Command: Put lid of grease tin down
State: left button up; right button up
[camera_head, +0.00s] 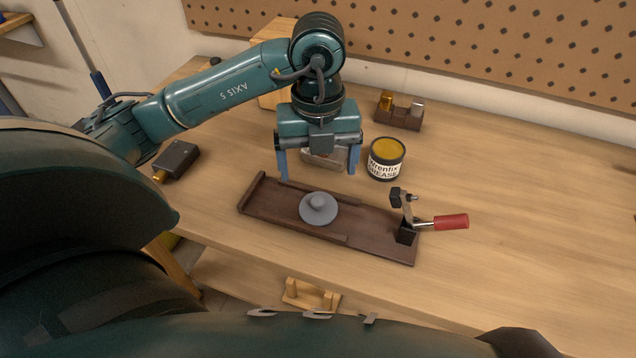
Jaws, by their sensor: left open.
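The grease tin (386,160) stands upright on the workbench, dark with a white label. Its top is open and shows yellow-brown grease. A grey round lid with a raised knob (318,209) lies flat on a dark wooden board (375,238). My left gripper (319,176) is open, pointing down, with its two blue fingers apart. It appears above and a little behind the lid, left of the tin. Nothing shows held in it. My right gripper is not in view.
A toggle clamp with a red handle (450,222) stands at the board's right end. A dark box (177,160) sits at left and a brown holder (399,113) at the back. A pegboard (470,40) closes the rear. The bench's right side is clear.

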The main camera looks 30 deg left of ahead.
pick_arm(q)
notch_tip(320, 180, up, 3)
jog(key=shift+r+p, duration=0.2)
jog(key=shift+p, duration=0.1)
dwell(0.4)
